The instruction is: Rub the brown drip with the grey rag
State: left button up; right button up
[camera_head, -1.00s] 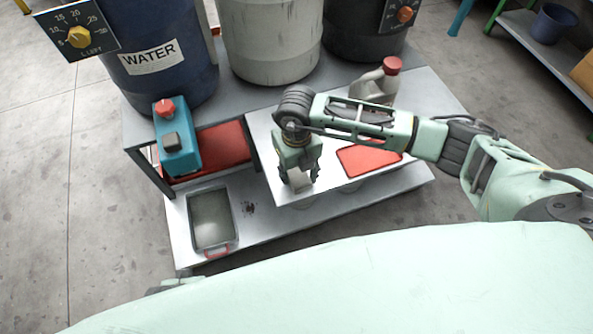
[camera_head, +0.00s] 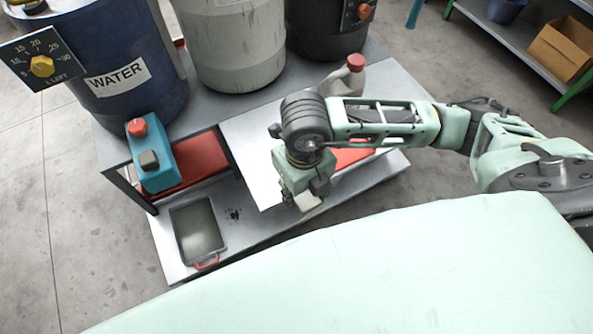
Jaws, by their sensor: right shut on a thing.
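The brown drip (camera_head: 234,214) is a small dark splatter on the grey lower shelf, just right of the metal tray. My right gripper (camera_head: 306,200) points down near the front edge of the light upper board, to the right of the drip and apart from it. It is shut on a small light-grey piece (camera_head: 309,203), which looks like the grey rag; the fingers hide much of it. My left gripper is not in view.
The metal tray (camera_head: 174,236) with a red handle stands on the lower shelf (camera_head: 166,262). A teal can (camera_head: 158,172), a red bin (camera_head: 205,160) and a grey jug (camera_head: 347,80) stand nearby. Large drums, one marked WATER (camera_head: 125,105), line the back.

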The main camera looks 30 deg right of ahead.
jog(key=o, duration=0.6)
jog(key=c, duration=0.5)
